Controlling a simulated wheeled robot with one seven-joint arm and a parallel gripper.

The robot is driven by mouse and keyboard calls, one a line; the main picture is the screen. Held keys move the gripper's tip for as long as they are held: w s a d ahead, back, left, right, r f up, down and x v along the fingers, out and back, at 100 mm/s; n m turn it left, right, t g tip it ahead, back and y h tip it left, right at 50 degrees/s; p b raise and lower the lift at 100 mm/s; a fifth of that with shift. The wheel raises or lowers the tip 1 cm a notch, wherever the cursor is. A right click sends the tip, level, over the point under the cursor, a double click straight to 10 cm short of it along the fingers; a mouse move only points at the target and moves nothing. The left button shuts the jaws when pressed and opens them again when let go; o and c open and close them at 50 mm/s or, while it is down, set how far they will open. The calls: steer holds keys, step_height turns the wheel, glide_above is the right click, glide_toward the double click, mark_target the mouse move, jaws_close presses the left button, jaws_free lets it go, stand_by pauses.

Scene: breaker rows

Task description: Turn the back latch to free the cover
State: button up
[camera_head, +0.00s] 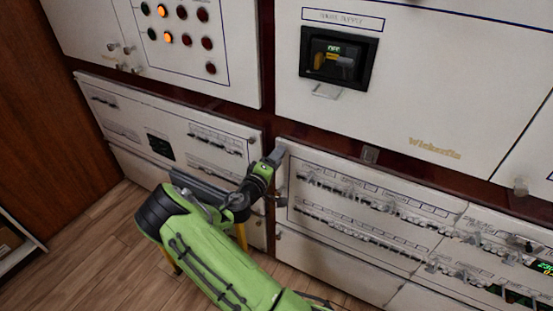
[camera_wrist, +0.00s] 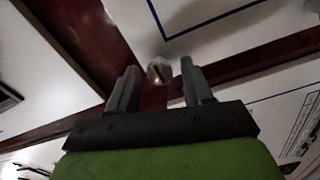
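A round metal latch with a dark slot (camera_wrist: 160,70) shows in the wrist view at the corner of a white panel (camera_wrist: 190,14) with a blue line. It appears between the two grey fingers of my gripper (camera_wrist: 159,78). The fingers are apart and hold nothing; I cannot tell how far the latch lies beyond their tips. In the head view my gripper (camera_head: 277,153) is at the upper left corner of the lower right breaker panel (camera_head: 360,182). The gripper hides that corner, and I cannot tell which latch is the back one.
Clear covers and rows of breakers (camera_head: 350,200) stick out on the lower right panel. A display unit (camera_head: 338,58) is above. Wooden floor (camera_head: 90,232) is free at the left.

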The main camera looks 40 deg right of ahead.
steer(key=shift+o, duration=0.3)
steer(key=p+v, duration=0.2)
steer(key=v, duration=1.3)
steer(key=shift+a+p, duration=0.35)
steer(key=shift+a, duration=0.05)
steer(key=shift+s, duration=0.15)
